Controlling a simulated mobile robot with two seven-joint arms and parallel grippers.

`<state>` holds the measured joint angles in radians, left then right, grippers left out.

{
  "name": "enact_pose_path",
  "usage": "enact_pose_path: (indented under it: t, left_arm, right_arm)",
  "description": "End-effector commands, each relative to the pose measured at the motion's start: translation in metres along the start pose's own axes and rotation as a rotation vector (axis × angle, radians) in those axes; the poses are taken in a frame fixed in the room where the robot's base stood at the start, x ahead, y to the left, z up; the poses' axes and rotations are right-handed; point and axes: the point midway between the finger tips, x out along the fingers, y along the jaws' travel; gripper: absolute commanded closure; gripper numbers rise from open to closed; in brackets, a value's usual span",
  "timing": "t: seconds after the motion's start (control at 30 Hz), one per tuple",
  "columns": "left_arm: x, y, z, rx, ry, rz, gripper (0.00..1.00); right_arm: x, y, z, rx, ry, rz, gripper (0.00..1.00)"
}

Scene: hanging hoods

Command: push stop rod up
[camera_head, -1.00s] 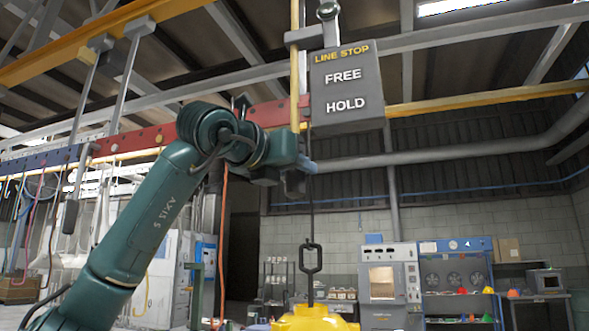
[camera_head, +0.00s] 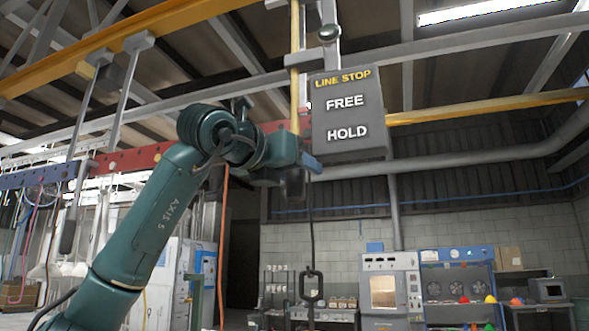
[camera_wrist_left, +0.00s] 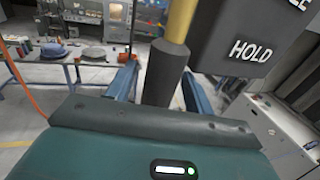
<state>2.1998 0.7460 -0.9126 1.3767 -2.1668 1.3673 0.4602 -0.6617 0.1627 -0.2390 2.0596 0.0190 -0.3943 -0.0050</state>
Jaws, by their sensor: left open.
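The stop rod (camera_head: 294,75) is a thin yellow upright bar beside the grey LINE STOP box (camera_head: 349,145), which reads FREE above HOLD. Its lower end is a dark sleeve (camera_head: 294,184). My left gripper (camera_head: 303,164) is at the rod's lower part, left of and below the box. In the left wrist view, the dark sleeve (camera_wrist_left: 164,74) stands between my two open blue fingers (camera_wrist_left: 160,88), with visible gaps on both sides. The yellow part rises above it, with the box to its right. Part of the rod is hidden by my gripper in the head view. My right gripper is not in view.
A red rail (camera_head: 145,155) runs behind my left arm. Grey beams and a yellow rail (camera_head: 480,106) cross overhead. Workbenches and machines (camera_head: 391,286) stand far back by the wall.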

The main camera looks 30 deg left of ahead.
Motion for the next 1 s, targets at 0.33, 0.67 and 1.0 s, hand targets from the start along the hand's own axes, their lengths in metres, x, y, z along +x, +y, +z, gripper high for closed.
enact_pose_path:
  t: [0.33, 0.67, 1.0]
  left_arm:
    - [-0.029, 0.000, -0.003, 0.001, -0.001, -0.001, 0.48]
    - [-0.101, 0.000, -0.002, 0.000, -0.004, 0.000, 0.48]
    - [-0.131, 0.000, 0.000, -0.001, 0.000, 0.000, 0.48]
  right_arm:
    - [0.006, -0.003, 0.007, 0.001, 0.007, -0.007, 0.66]
    - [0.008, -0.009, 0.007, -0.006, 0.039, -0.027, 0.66]
    - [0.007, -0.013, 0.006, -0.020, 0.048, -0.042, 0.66]
